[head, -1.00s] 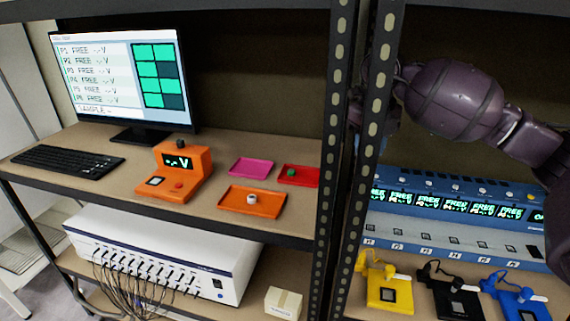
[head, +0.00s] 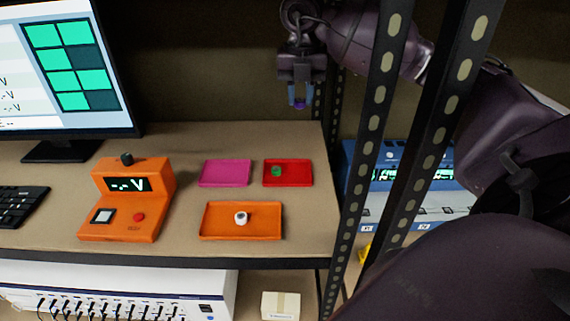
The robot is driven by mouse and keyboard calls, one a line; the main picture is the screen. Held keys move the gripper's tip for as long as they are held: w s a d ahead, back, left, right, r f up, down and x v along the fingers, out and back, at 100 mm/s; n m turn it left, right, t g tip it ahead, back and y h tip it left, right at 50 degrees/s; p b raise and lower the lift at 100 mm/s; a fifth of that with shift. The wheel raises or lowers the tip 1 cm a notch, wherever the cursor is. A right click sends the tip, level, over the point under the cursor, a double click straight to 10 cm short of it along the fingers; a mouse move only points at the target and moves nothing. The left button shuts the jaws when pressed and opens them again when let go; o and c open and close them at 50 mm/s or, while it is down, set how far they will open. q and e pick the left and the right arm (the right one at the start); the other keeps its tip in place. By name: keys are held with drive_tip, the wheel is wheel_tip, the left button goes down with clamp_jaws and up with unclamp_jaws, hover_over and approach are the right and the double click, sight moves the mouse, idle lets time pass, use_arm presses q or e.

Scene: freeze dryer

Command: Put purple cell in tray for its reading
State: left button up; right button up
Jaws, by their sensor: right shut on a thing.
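My right gripper (head: 300,100) hangs above the back right of the shelf, pointing down, shut on a small purple cell (head: 300,105). Only a little of the cell shows between the blue fingertips. On the shelf below lie three trays: an empty magenta tray (head: 213,175), a red tray (head: 300,179) holding a green cell (head: 276,171), and an orange tray (head: 265,228) holding a white cell (head: 240,218). The orange meter (head: 128,215) with a "-.-V" display stands left of the trays. My left gripper is not in view.
A monitor (head: 75,125) and keyboard (head: 20,205) are at the left. Perforated black rack posts (head: 375,150) stand right of the trays, with my right arm passing behind them. A blue charger unit (head: 415,190) sits beyond them. Shelf space around the trays is clear.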

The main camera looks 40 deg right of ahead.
sight(298, 173)
wheel_tip(298, 173, down, 19)
drive_tip(key=shift+s+r+p, duration=0.1)
drive_tip(key=shift+r+p, duration=0.05)
drive_tip(key=shift+p, duration=0.7)
drive_tip(key=o, duration=0.5)
drive_tip(key=shift+c, duration=0.2)
wheel_tip(298, 173, up, 12)
drive_tip(key=b, duration=0.1)
drive_tip(key=shift+b, duration=0.3)
